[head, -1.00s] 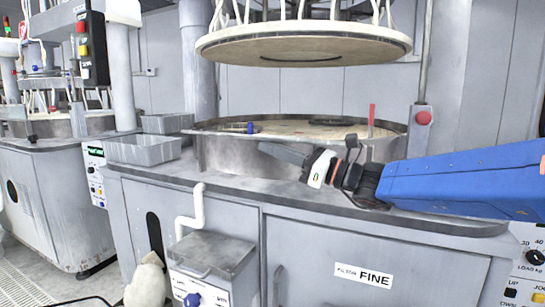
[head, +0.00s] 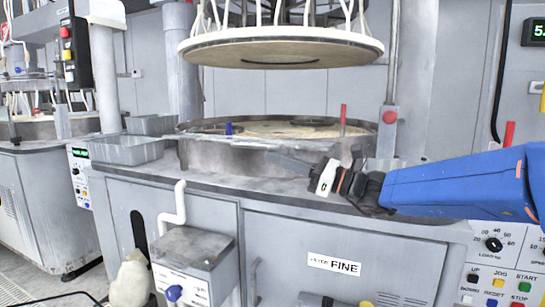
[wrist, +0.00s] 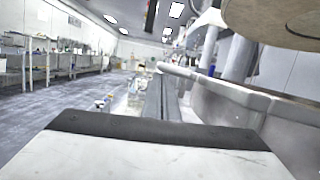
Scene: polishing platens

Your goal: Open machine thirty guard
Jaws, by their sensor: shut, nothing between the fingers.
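A polishing machine stands in front of me, with a FINE label (head: 334,265) on its front panel. A low grey metal wall (head: 225,157) rings its pale platen (head: 285,131). A red upright piece (head: 343,115) and a blue one (head: 228,128) stand at the ring. No number thirty is readable, and I cannot tell which part is the guard. My gripper (head: 277,161) is shut and empty, pointing left in front of the ring wall, above the machine's front ledge. In the wrist view its dark fingers (wrist: 162,97) lie together, with the grey wall to their right.
A round upper plate (head: 280,49) hangs above the platen. Grey trays (head: 125,149) sit on the ledge at left. A grey box with a white pipe (head: 195,245) juts from the front. A button panel (head: 500,283) is at lower right. Another machine stands at far left.

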